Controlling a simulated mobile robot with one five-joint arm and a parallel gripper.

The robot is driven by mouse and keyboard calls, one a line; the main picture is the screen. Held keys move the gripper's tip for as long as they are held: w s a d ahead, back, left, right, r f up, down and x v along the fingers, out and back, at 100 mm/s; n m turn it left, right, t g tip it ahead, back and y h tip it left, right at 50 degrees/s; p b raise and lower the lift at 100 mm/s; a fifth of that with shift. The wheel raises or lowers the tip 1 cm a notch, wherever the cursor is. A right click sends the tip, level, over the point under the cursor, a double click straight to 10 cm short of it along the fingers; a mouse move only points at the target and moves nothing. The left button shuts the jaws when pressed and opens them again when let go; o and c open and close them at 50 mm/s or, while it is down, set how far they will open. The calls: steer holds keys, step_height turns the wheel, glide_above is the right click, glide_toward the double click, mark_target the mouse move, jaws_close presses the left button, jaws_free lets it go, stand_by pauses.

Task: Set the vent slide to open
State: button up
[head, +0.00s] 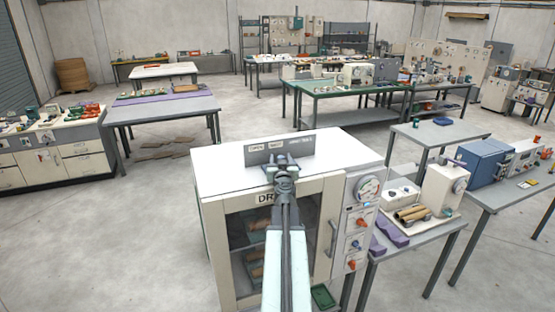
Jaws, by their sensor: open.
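The white cabinet (222,178) stands in the middle of the head view, with a label on its front partly hidden by my arm. A grey upright plate (300,145) stands on its top and carries small labels; the left one seems to read OPEN, the others are too small to read surely. My gripper (284,161) is over the cabinet top, in front of this plate. Its jaws are open, and I see nothing held between them. The slide's knob and its position are not clear, as my gripper covers that part. I cannot tell whether the gripper touches anything.
The cabinet's right side has a control panel with a round gauge (368,188) and several coloured knobs. A grey bench with cardboard tubes (411,213) and purple cloth (391,229) stands close to the right. Floor is open to the left.

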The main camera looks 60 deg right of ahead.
steer(key=shift+s, duration=0.2)
steer(key=shift+w, duration=0.1)
steer(key=c, duration=1)
jaws_close()
